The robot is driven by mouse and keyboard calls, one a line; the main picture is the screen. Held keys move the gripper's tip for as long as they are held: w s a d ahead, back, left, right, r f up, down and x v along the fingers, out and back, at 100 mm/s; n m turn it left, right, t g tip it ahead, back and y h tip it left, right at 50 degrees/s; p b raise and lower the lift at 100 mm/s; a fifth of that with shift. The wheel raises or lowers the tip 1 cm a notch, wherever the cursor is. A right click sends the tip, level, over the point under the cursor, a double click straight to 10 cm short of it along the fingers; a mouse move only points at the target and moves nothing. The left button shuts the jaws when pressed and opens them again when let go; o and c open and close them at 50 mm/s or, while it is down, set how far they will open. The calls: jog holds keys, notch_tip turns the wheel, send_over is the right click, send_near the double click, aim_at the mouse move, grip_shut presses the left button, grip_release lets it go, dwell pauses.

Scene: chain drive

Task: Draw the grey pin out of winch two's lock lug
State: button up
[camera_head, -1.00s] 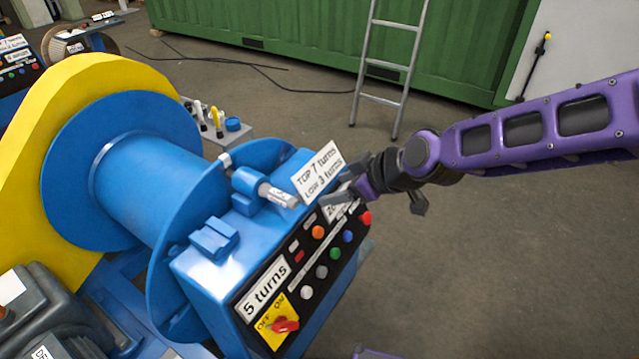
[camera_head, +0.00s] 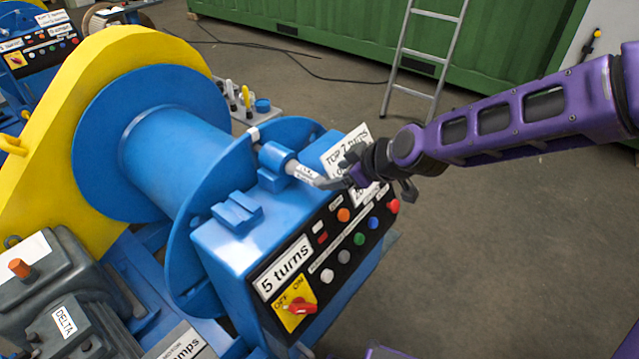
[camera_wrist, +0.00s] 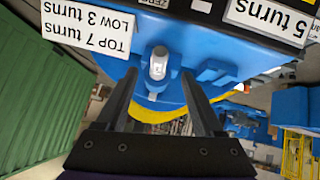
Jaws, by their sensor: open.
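In the wrist view the pin (camera_wrist: 158,63) shows end-on between my two fingers. My gripper (camera_head: 335,183) is open at the pin's outer end; in the wrist view its fingers (camera_wrist: 160,78) are on either side of the pin with gaps visible. I cannot tell how deep the fingers reach along it. The winch (camera_head: 165,150) has a blue drum and a yellow cover.
A white sign (camera_head: 348,150) reading "TOP 7 turns, LOW 3 turns" stands close behind my gripper. The control panel (camera_head: 330,250) with coloured buttons and a red switch (camera_head: 302,306) is below. A ladder (camera_head: 425,60) leans on a green container (camera_head: 330,30). Floor at right is clear.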

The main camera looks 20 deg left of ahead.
aim_at(320, 180)
jog(key=b+x, duration=0.1)
jog(key=x, duration=0.7)
jog(key=shift+b, duration=0.3)
grip_shut()
dwell(1.2)
